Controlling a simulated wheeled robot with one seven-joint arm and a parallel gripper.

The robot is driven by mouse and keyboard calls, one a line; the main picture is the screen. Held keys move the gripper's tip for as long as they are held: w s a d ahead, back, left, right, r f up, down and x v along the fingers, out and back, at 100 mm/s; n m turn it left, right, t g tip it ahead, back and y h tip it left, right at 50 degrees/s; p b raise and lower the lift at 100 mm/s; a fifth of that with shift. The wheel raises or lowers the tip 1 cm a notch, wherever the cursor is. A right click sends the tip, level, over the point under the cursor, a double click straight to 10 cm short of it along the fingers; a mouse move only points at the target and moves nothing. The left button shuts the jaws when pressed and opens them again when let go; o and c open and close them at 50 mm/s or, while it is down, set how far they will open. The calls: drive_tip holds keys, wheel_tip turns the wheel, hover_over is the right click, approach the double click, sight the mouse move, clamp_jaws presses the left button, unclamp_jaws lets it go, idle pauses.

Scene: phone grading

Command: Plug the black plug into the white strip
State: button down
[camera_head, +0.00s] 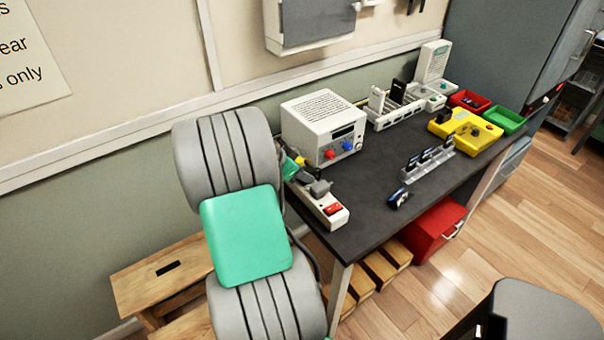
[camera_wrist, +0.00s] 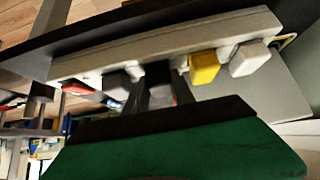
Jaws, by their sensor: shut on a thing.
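The white strip (camera_head: 333,212) lies along the near left edge of the dark table, with a red switch at its near end. It crosses the upper part of the wrist view (camera_wrist: 95,62). My gripper (camera_wrist: 158,95) is shut on the black plug (camera_wrist: 158,74), which is held right against the strip's face. I cannot tell how deep its pins sit, because the fingers and the plug body hide the socket. A yellow plug (camera_wrist: 204,67) and a white plug (camera_wrist: 250,57) sit on one side of it, and a dark grey plug (camera_wrist: 116,84) on the other.
A white power-supply box (camera_head: 322,128) stands close behind the strip. The table's middle is clear.

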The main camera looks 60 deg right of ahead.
drive_tip(key=shift+a+f, duration=0.1)
drive_tip(key=shift+f, duration=0.3)
